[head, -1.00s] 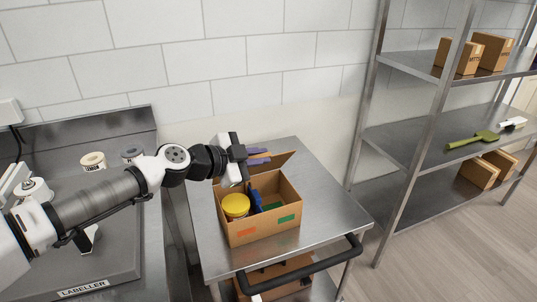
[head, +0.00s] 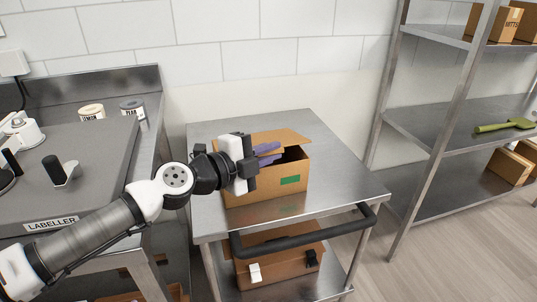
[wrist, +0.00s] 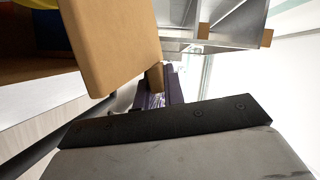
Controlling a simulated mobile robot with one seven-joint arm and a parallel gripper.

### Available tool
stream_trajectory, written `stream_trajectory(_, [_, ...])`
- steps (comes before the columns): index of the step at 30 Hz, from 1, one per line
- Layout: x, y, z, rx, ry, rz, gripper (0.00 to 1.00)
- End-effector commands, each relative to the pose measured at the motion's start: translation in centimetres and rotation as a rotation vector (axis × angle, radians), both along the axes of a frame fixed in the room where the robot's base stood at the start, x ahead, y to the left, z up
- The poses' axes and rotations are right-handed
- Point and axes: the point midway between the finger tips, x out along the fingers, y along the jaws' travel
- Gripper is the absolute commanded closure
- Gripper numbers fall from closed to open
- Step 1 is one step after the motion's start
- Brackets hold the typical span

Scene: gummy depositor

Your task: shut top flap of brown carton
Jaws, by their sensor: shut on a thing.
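The brown carton (head: 245,194) stands on the steel cart, with a green patch on its front. Its top flap (head: 285,136) stands raised and tilted at the back, and a dark opening shows at the right. My gripper (head: 268,152) has purple fingers that are shut on the flap above the carton's opening. The wrist view shows the purple fingers (wrist: 166,80) beside brown cardboard (wrist: 110,45); a thin brown edge lies at their tips. My gripper's body hides the carton's left part and most of its inside in the head view.
The cart top (head: 335,180) is clear right of the carton. A black handle (head: 310,236) runs along its front. Another carton (head: 280,262) sits on the lower shelf. The labeller (head: 70,170) stands left, a steel rack (head: 440,130) right.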

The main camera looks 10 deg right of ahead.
Motion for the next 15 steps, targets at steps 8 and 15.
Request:
stream_trajectory(8, [-0.16,-0.03,-0.61,0.006,-0.037,0.000,1.00])
stream_trajectory(15, [-0.17,-0.04,-0.56,0.006,-0.038,0.000,1.00])
